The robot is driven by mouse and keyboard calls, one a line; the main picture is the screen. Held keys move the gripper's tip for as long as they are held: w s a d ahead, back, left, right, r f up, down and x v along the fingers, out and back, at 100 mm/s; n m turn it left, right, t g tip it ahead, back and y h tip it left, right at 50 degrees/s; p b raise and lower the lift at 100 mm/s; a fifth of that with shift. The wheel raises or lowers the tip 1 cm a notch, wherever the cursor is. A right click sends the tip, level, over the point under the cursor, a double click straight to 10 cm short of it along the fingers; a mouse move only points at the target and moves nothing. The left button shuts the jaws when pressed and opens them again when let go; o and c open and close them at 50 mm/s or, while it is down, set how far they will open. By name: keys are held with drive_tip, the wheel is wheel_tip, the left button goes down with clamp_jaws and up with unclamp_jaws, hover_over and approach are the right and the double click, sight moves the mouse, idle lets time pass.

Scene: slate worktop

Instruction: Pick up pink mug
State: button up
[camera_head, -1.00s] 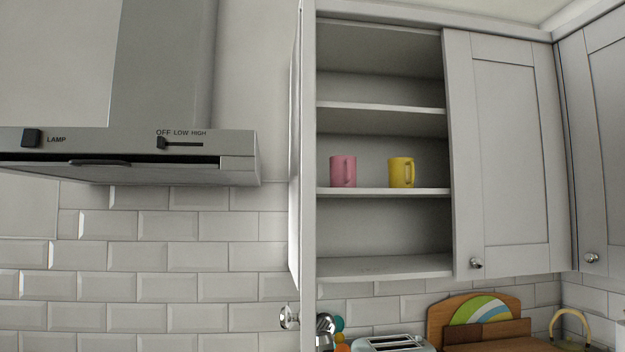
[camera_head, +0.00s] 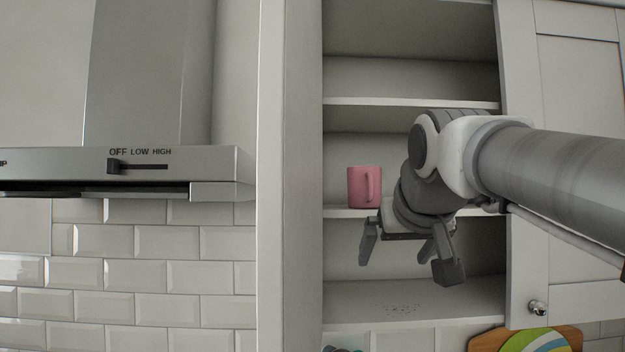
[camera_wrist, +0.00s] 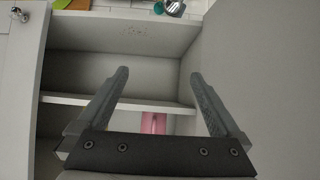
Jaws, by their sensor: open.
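The pink mug (camera_head: 362,187) stands upright on a shelf of the open wall cabinet, with its handle toward the right front. My gripper (camera_head: 408,262) is open and empty, in front of the cabinet, below and a little to the right of the mug. In the wrist view my gripper (camera_wrist: 158,80) shows its two fingers spread apart. Part of the pink mug (camera_wrist: 153,122) shows there between the fingers, beyond the shelf edge and partly hidden by the gripper body.
The mug's shelf (camera_head: 340,212) has a white front edge, with another shelf (camera_head: 400,102) above. The open cabinet door (camera_head: 288,180) stands at the left and a closed door (camera_head: 580,150) at the right. The range hood (camera_head: 120,170) is further left.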

drive_tip(key=w+r+t+p, duration=0.1)
drive_tip(key=w+r+p, duration=0.15)
drive_tip(key=r, duration=0.45)
drive_tip(key=w+r+t+p, duration=0.1)
drive_tip(key=w+r, duration=0.3)
drive_tip(key=r, duration=0.4)
drive_tip(key=p, duration=0.2)
approach(365, 188)
drive_tip(key=shift+t, duration=0.3)
drive_tip(key=x, duration=0.7)
drive_tip(key=shift+d+f, duration=0.25)
drive_tip(key=x, duration=0.1)
drive_tip(key=p+x, duration=0.1)
drive_tip(key=x, duration=0.1)
drive_tip(key=p+x, duration=0.1)
drive_tip(key=shift+w+r, duration=0.3)
drive_tip(key=shift+w, duration=0.1)
drive_tip(key=shift+w+f+p, duration=0.25)
drive_tip(key=shift+w+p, duration=0.05)
drive_tip(key=shift+w, duration=0.1)
drive_tip(key=c, duration=1.5)
drive_tip(key=shift+r, duration=0.2)
